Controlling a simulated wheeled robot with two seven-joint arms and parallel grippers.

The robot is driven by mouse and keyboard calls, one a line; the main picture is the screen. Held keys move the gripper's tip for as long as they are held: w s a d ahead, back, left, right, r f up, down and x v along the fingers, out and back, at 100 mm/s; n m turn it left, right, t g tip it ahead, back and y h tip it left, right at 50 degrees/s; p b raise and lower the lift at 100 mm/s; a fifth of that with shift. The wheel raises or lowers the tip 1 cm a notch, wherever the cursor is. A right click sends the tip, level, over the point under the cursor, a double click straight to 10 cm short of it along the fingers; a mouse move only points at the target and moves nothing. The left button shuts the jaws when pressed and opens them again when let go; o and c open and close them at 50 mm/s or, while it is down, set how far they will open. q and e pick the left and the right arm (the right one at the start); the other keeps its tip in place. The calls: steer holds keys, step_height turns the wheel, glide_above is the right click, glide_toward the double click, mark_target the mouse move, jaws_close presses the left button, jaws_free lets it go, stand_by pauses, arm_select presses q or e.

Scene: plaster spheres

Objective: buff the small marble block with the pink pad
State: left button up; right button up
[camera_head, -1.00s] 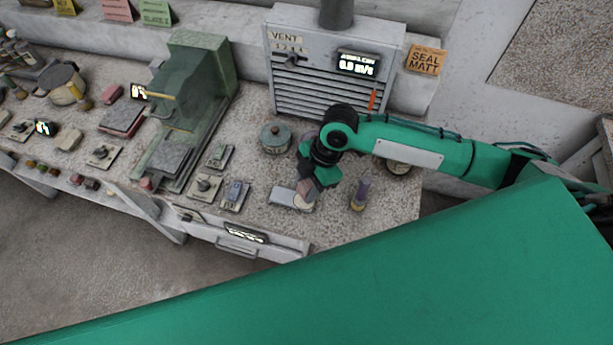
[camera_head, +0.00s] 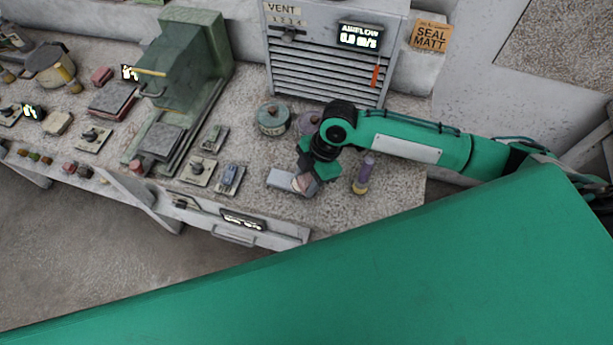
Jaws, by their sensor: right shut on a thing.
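My right gripper (camera_head: 304,181) comes in from the right and points down at the bench front. It is shut on a small pinkish piece (camera_head: 301,184), which looks like the pink pad; the green fingers partly hide it. A pale flat slab (camera_head: 282,179), likely the small marble block, lies on the bench just left of and partly under the pad. The pad appears to overlap its right end; I cannot tell whether they touch. My left gripper is not in view.
A lidded pot (camera_head: 272,118) stands behind the slab, before the vent unit (camera_head: 325,65). A green machine (camera_head: 185,75) and small switch plates (camera_head: 228,178) are to the left. The bench front edge is near.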

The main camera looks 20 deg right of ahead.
steer(key=shift+f, duration=0.25)
stand_by(0.3)
